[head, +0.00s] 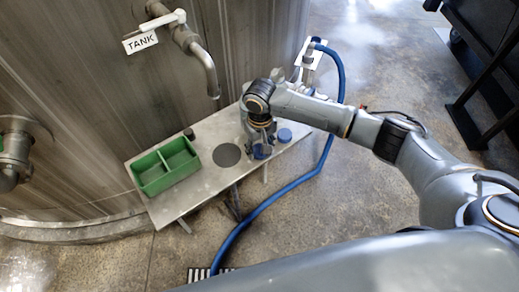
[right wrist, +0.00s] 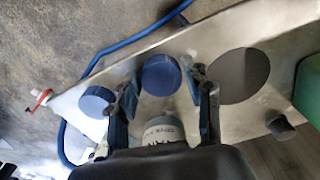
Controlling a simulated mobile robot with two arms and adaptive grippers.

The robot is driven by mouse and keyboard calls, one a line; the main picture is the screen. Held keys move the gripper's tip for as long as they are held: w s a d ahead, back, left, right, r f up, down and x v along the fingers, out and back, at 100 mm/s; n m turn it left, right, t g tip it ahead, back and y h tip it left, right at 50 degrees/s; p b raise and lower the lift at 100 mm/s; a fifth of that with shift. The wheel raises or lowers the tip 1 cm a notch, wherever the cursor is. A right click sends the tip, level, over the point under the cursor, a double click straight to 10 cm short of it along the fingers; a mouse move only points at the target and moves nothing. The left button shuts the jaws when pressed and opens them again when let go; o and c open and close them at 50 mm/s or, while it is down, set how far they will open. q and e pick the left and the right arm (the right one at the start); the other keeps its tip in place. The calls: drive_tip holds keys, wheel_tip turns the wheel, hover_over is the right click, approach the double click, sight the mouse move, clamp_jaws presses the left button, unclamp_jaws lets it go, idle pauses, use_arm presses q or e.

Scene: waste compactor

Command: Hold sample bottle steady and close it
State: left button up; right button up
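My right gripper (right wrist: 165,82) has its two fingers spread on either side of a blue round cap (right wrist: 160,75). A narrow gap seems to show beside the cap, and I see no clear grip. A pale cylinder with lettering (right wrist: 165,132), apparently a sample bottle, is between the fingers, partly hidden by my gripper body. A second blue cap (right wrist: 96,100) is left of the fingers, above something white; in the head view this blue-topped item (head: 284,135) stands right of my right gripper (head: 262,153). My left gripper is out of view.
The metal table (head: 190,203) carries a green two-part tray (head: 152,176), a dark round patch (head: 226,155) and a small dark knob (head: 189,133). A tank tap (head: 207,72) hangs above. A blue hose (head: 290,187) runs along the floor past the table's right end.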

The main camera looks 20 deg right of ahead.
drive_tip(key=shift+c, duration=0.6)
drive_tip(key=shift+r, duration=0.55)
wheel_tip(320, 180, up, 2)
drive_tip(key=shift+r, duration=0.25)
drive_tip(key=s+d+r, duration=0.3)
drive_tip(key=s+r, duration=0.6)
drive_tip(key=s, duration=0.4)
drive_tip(key=shift+s+r+p, duration=0.2)
drive_tip(key=shift+s+p, duration=0.15)
drive_tip(key=shift+p, duration=0.1)
